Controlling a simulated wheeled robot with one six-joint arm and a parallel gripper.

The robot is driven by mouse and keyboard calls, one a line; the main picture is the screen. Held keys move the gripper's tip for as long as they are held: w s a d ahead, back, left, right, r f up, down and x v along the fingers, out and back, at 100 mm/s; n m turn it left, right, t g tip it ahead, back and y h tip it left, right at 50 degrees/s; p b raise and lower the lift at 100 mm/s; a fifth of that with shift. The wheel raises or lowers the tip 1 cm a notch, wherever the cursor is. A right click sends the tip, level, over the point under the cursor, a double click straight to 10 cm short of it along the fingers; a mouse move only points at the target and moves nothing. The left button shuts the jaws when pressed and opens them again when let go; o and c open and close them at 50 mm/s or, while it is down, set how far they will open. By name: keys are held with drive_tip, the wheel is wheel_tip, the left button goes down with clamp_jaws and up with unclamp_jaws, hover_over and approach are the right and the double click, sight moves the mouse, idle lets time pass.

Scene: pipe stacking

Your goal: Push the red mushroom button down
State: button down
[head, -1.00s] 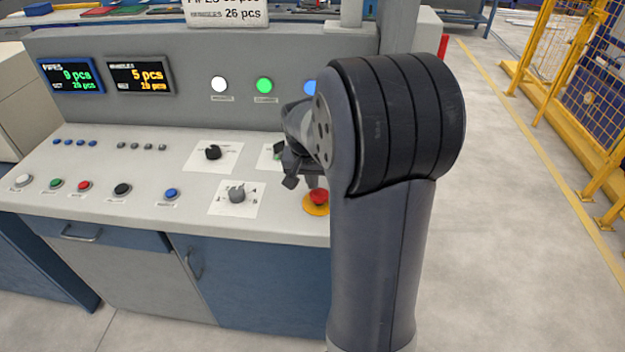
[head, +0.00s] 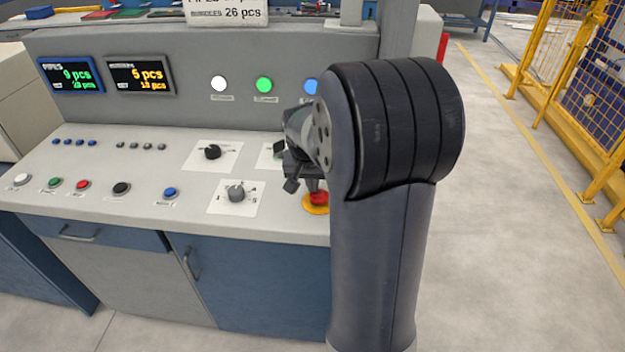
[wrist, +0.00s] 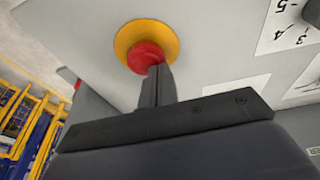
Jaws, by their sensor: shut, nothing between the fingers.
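The red mushroom button (head: 319,197) sits on a yellow round base (head: 316,209) near the front right of the console panel. My gripper (head: 314,187) is shut and empty, pointing down directly over the button. In the wrist view the fingertips (wrist: 157,70) overlap the edge of the red button (wrist: 146,56), and they look to be touching it or very close. I cannot tell whether the button is pressed in. The yellow base (wrist: 130,35) shows around it.
A grey rotary knob (head: 236,193) on a white plate stands left of the button. A black knob (head: 212,152) and several small push buttons lie further left. The console's upright back panel (head: 190,110) rises behind. A yellow fence (head: 575,90) stands far right.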

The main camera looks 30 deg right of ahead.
drive_tip(key=shift+s+f, duration=0.3)
drive_tip(key=shift+f, duration=0.25)
drive_tip(key=r+p, duration=0.1)
drive_tip(key=r, duration=0.1)
drive_tip(key=w+r+p, duration=0.1)
drive_tip(key=r+p, duration=0.1)
drive_tip(key=shift+a+r, duration=0.1)
drive_tip(key=shift+r, duration=0.2)
drive_tip(key=v, duration=1)
drive_tip(key=shift+w+r, duration=0.2)
drive_tip(key=shift+r, duration=0.05)
drive_tip(key=shift+f, duration=0.1)
